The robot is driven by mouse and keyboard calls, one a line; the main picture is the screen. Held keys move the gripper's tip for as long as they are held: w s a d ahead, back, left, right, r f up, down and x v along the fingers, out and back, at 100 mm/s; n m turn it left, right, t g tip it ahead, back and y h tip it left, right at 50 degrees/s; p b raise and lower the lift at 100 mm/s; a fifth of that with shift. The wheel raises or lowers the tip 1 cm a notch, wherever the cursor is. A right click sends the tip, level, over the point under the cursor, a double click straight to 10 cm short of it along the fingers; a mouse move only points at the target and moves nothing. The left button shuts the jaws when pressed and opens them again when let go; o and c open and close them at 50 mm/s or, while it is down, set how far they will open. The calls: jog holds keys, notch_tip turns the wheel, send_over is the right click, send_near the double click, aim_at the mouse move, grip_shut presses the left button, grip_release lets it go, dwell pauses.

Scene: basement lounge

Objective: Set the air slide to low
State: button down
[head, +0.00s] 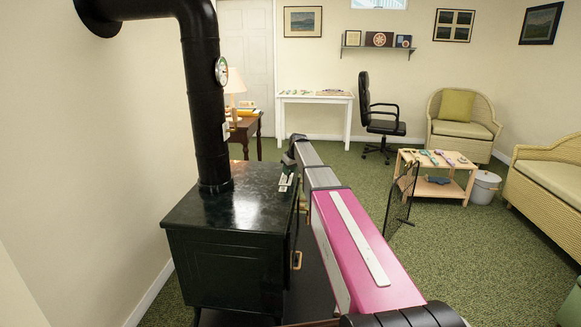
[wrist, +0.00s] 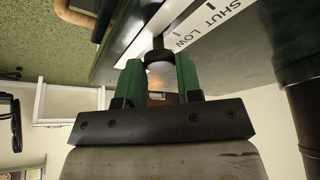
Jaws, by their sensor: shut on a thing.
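The air slide's dark round knob (wrist: 159,62) stands out from a pale slotted strip in the wrist view. My gripper (wrist: 159,72) has its two green fingers closed on the knob, one on each side. A white scale plate (wrist: 205,20) beside the strip reads SHUT and LOW, each with a tick. The knob's stem is close to the LOW tick, on the side away from SHUT; I cannot tell how exactly they line up. Any further marks are hidden.
A stovepipe (head: 208,110) with a round gauge (head: 221,70) rises from the stove. A black mesh screen (head: 402,198) stands right of my arm. A low table (head: 437,188) with small items and a grey bin (head: 484,188) are farther off. Green carpet is open at right.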

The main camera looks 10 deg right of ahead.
jog(key=shift+s+a, duration=0.25)
jog(key=shift+s, duration=0.65)
jog(key=c, duration=0.8)
grip_release()
jog(key=v, duration=1.1)
